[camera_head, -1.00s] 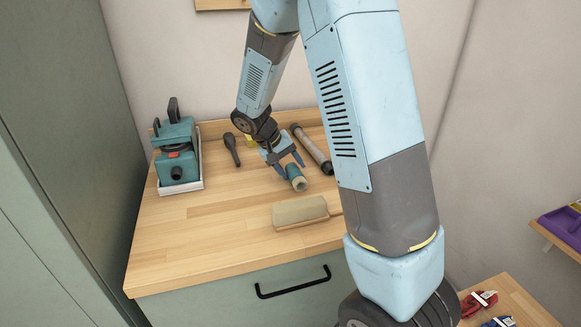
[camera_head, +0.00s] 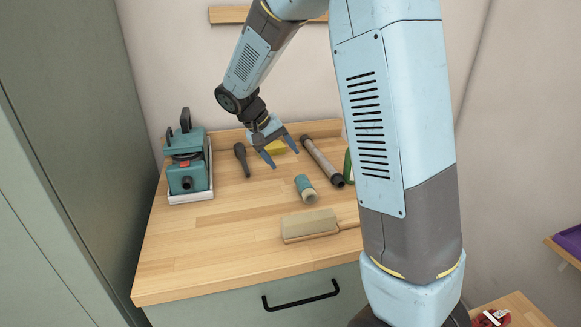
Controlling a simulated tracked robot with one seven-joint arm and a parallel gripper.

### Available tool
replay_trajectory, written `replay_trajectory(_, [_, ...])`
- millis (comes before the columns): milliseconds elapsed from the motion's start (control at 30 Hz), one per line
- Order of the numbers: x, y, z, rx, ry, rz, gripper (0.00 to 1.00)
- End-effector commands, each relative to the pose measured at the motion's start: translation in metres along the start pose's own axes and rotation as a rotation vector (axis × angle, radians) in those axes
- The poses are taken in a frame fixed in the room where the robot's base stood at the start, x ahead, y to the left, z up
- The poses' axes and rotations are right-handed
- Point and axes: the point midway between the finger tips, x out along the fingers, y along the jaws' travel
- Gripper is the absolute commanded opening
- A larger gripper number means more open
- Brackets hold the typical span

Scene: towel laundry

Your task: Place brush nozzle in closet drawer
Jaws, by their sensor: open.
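A short teal cylinder with a beige end (camera_head: 305,188) lies on the wooden counter; it may be the brush nozzle, but I cannot tell for certain. A dark club-shaped piece (camera_head: 241,158) lies farther back on the left. My gripper (camera_head: 283,158) is open and empty, behind and left of the teal cylinder, apart from it and seemingly above the counter. A green drawer front (camera_head: 235,307) with a black handle (camera_head: 300,295) is below the counter's front edge and looks shut. Its inside is hidden.
A teal machine (camera_head: 187,172) stands on a white tray at the left. A grey tube (camera_head: 322,162) and a wooden brush-like block (camera_head: 309,225) lie nearby. A yellow item (camera_head: 275,148) is partly behind my gripper. The counter's front left (camera_head: 200,250) is clear.

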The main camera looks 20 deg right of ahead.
Motion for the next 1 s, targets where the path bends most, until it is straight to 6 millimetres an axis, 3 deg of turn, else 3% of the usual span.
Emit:
replay_trajectory(200, [-0.027,0.0,-0.001,0.001,0.002,-0.001,0.7])
replay_trajectory(467, [-0.04,0.014,0.011,0.008,0.008,-0.036,0.7])
replay_trajectory(700, [-0.057,0.057,0.058,0.028,0.051,-0.165,0.7])
replay_trajectory(1000, [-0.073,0.098,0.124,0.052,0.147,-0.316,0.7])
